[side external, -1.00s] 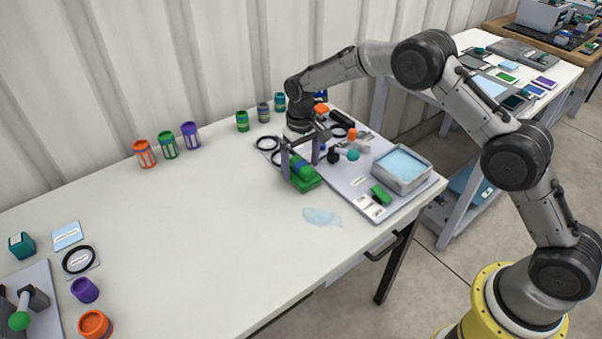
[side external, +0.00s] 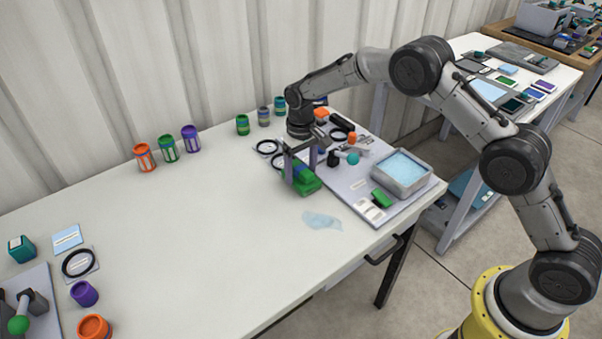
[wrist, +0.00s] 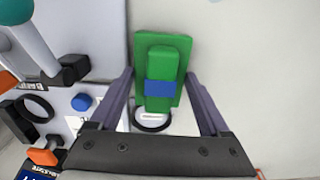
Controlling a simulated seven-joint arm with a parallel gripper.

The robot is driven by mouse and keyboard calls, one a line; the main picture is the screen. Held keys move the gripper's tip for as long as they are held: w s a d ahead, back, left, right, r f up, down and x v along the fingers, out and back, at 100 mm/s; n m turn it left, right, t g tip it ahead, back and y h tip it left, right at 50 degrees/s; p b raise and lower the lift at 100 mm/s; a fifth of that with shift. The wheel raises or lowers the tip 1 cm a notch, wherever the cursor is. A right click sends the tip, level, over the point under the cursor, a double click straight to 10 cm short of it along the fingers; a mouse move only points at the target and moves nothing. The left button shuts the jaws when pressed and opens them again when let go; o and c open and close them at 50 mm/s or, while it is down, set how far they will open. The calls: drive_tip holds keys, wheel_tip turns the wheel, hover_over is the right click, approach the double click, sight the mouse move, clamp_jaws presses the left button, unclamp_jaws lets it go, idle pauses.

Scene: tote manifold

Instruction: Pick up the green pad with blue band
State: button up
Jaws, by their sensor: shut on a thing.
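The green pad with blue band (side external: 307,187) is at the left edge of the grey board, a green block on a wider green base. In the wrist view the green pad (wrist: 163,62) lies between my fingers, its blue band across the middle. My gripper (side external: 300,175) points down over it and is shut on it, one finger on each side. In the wrist view my gripper (wrist: 160,82) has its fingertips alongside the pad's edges. I cannot tell whether the base is clear of the surface.
A pale blue translucent patch (side external: 322,221) lies in front. Several coloured cups stand along the back. The table's middle is clear.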

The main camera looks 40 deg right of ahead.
sight(301, 167)
drive_tip(key=shift+r, duration=0.4)
wheel_tip(301, 167, up, 2)
drive_tip(key=shift+r, duration=0.1)
drive_tip(key=s+d+r, duration=0.2)
drive_tip(key=s+r, duration=0.8)
drive_tip(key=s, duration=0.4)
